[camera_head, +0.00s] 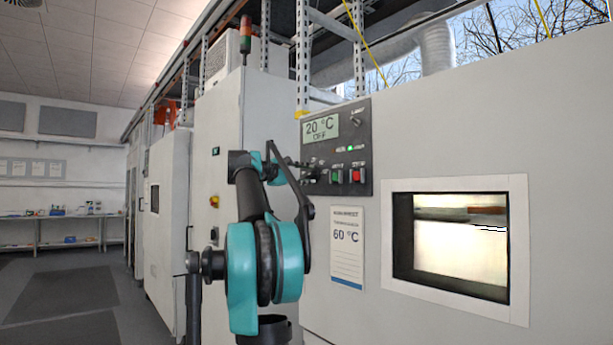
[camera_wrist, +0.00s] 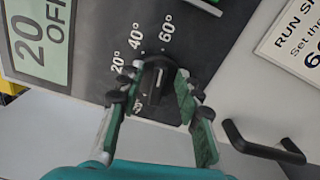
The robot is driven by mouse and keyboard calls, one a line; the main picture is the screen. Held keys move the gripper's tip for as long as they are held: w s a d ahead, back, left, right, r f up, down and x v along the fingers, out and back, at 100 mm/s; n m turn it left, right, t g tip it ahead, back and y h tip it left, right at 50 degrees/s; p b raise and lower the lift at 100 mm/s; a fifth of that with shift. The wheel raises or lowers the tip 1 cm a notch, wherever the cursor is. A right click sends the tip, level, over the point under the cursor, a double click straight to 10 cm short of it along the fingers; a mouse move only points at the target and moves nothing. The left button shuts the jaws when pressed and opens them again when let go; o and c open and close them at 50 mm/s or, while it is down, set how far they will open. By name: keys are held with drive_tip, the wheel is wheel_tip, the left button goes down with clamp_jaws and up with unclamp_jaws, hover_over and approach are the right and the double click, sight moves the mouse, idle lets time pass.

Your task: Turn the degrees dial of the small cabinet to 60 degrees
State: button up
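The black degrees dial (camera_wrist: 157,82) is on the dark control panel, with 20°, 40° and 60° marks around it in the wrist view. Another mark below it is partly covered. My gripper (camera_wrist: 155,92) has one finger on each side of the dial, with gaps showing between fingers and knob; firm contact cannot be made out. The dial's exact pointing is hard to read. In the head view my gripper (camera_head: 312,171) is at the panel's lower left and hides the dial. The panel display (camera_head: 320,128) reads 20 °C OFF.
A green button (camera_head: 336,176) and a red button (camera_head: 358,175) are right of my gripper. A lamp switch (camera_head: 358,122) is above. A paper sign (camera_head: 347,247) reading 60 °C hangs below the panel. A black handle (camera_wrist: 262,147) is at lower right in the wrist view.

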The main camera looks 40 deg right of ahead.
drive_tip(key=a, duration=1.2)
drive_tip(key=shift+s, duration=0.45)
